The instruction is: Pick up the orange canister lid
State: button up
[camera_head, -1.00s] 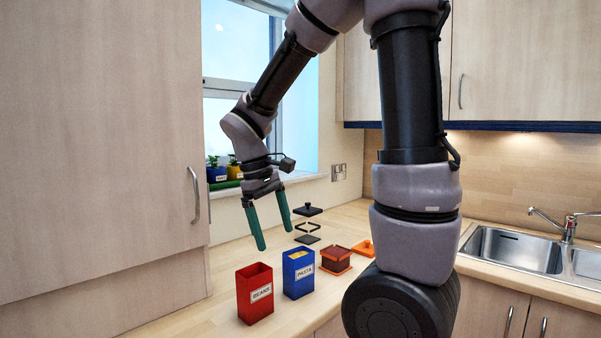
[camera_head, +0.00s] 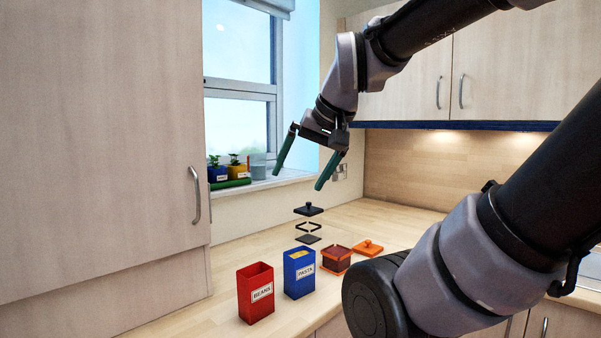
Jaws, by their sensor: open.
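The orange canister lid (camera_head: 368,247) lies flat on the counter, with a small knob on top. It is just right of a low dark-red canister with an orange rim and base (camera_head: 336,258). My gripper (camera_head: 301,180) is open and empty, with its two green fingers spread wide. It is high above the counter, up and to the left of the lid, and apart from it. My forearm passes close to the lid's right side in the picture without hiding it.
A red BEANS box (camera_head: 256,293) and a blue PASTA box (camera_head: 299,272) stand open at the front. A black-lidded clear canister (camera_head: 308,225) stands behind. Potted plants (camera_head: 217,171) sit on the windowsill. The counter behind the lid (camera_head: 375,217) is clear.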

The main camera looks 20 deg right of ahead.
aim_at(366, 249)
jog(key=z, duration=1.05)
